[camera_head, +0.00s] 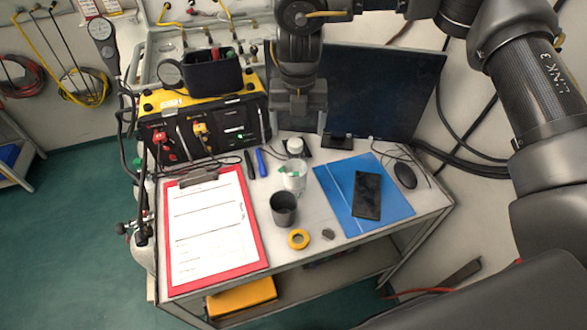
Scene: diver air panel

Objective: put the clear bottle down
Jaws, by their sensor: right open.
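The clear bottle (293,178), with a white cap and a green mark, appears to stand upright on the light table (250,281), behind the dark grey cup (284,208). My right gripper (298,122) points down in front of the dark monitor, just above the bottle's cap in the picture. It is open, and I see nothing held in it. A small gap shows between it and the cap, but the exact distance is hard to tell. My left gripper is not in view.
A red clipboard (261,250) lies left, a blue folder (330,190) with a black phone (367,195) right. A yellow tape ring (298,239) lies in front of the cup. The yellow-black air panel (210,125) and monitor (375,90) stand behind.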

